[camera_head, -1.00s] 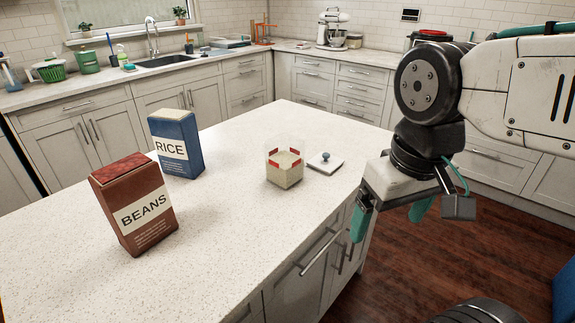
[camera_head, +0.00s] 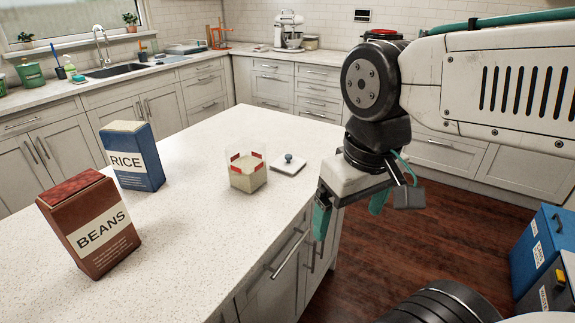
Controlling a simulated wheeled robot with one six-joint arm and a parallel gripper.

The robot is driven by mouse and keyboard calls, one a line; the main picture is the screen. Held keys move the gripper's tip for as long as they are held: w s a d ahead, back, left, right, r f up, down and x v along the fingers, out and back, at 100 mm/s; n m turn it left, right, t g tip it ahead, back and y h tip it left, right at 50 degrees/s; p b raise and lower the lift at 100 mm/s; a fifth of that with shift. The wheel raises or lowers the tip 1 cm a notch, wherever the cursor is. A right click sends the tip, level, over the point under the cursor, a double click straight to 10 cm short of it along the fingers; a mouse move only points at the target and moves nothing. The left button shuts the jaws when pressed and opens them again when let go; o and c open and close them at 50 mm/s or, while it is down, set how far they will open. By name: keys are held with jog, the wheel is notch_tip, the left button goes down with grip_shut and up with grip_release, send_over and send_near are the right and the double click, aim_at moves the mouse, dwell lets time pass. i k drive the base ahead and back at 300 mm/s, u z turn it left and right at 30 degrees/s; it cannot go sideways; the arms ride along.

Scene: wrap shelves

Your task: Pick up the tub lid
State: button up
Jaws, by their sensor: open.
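A blue rice box (camera_head: 132,157) and a red-brown beans box (camera_head: 89,226) stand on the island counter (camera_head: 190,250) at left. The counter's front middle is clear. Drawers with handles line its near right side. Blue and dark bins (camera_head: 540,245) stand on the wooden floor at far right.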

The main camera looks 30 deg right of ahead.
aim_at(286, 164)
jog(key=z, duration=1.8)
jog(key=i, duration=1.15)
jog(key=u, duration=2.2)
